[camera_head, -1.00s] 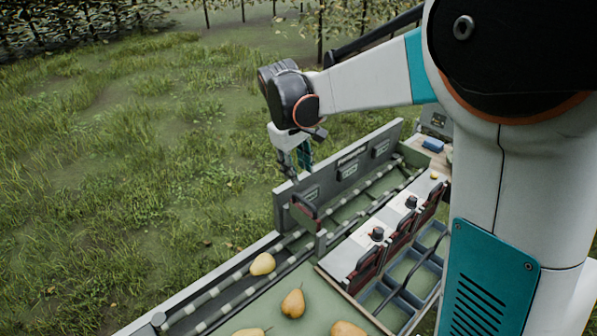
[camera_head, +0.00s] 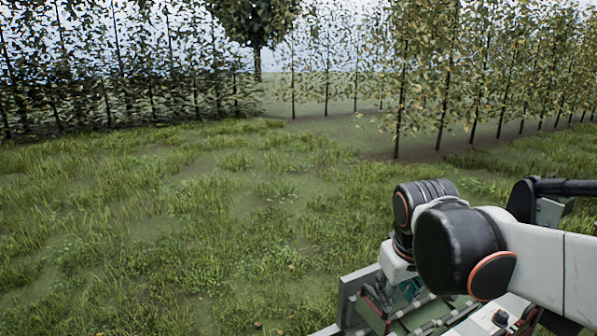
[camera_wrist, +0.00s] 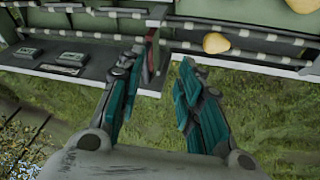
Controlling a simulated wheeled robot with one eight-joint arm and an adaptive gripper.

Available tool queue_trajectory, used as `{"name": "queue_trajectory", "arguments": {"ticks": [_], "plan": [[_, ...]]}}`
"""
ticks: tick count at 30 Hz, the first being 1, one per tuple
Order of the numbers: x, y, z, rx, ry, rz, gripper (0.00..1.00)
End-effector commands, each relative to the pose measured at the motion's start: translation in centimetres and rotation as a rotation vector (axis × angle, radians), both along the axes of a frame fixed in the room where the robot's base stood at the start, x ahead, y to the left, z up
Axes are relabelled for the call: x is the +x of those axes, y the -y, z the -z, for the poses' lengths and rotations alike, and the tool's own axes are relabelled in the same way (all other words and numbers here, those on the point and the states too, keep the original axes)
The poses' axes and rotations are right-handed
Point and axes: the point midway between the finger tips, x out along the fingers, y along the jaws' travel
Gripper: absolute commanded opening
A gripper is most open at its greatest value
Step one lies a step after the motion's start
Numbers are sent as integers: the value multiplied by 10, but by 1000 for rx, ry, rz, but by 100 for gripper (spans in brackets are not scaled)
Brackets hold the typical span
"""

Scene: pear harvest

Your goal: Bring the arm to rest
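My gripper (camera_wrist: 158,68) is open in the wrist view. Its two teal fingers stand apart with nothing between them, and grass shows through the gap. In the head view my gripper (camera_head: 397,292) hangs at the lower right, over the edge of the sorting machine, partly hidden by my wrist. My arm (camera_head: 540,262) reaches in from the right, bent at the wrist. In the wrist view the fingertips appear close to the machine's side rail; I cannot tell the exact distance.
The machine (camera_wrist: 250,58) has rollers and carries a yellow pear (camera_wrist: 215,43), with another pear (camera_wrist: 303,5) at the top right. Its grey side panel (camera_head: 350,292) rises near my gripper. Open grass (camera_head: 180,240) lies to the left. Tree rows (camera_head: 400,80) stand behind.

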Motion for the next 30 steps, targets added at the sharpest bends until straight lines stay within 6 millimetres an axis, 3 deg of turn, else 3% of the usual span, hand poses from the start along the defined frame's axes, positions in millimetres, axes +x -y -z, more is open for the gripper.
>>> {"name": "queue_trajectory", "arguments": {"ticks": [6,18,24,30], "plan": [[-44,3,20,53,88,60,33],[-109,6,67,152,240,170,33],[-124,7,83,182,285,201,33],[-127,7,85,190,296,209,33]]}}
